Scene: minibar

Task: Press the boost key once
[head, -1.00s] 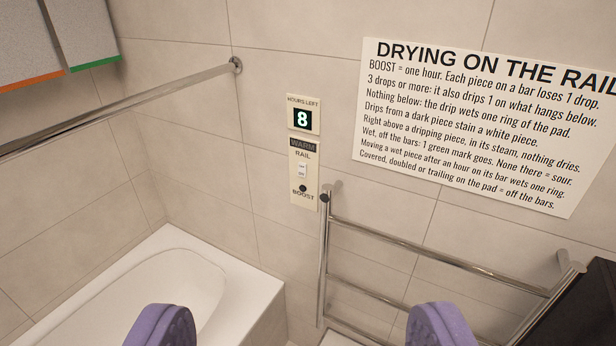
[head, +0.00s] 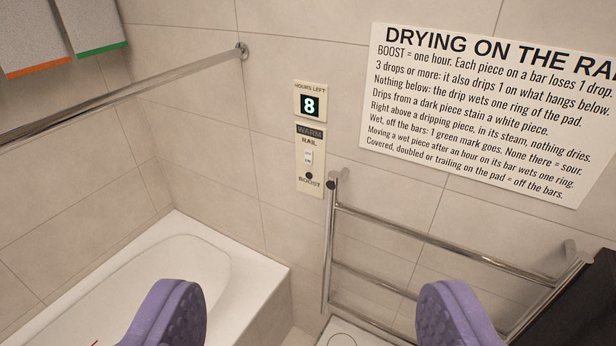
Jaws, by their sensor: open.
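The boost key (head: 309,176) is a small round dark button on a cream wall panel (head: 302,187), just above the word BOOST. Above it on the same panel are a white rocker switch marked RAIL (head: 308,157) and a WARM label. A display (head: 310,105) headed HOURS LEFT shows 8. My gripper (head: 311,312) is open and empty, its two purple pads wide apart at the bottom of the picture. The panel stands beyond the pads and above the gap between them. The pads are not touching the key.
A chrome towel rail (head: 440,243) stands right of the panel, its post close beside the key. A bathtub (head: 225,255) lies at lower left under a long chrome bar (head: 130,98). Grey towels (head: 95,20) hang at upper left. A sign (head: 480,110) covers the right wall.

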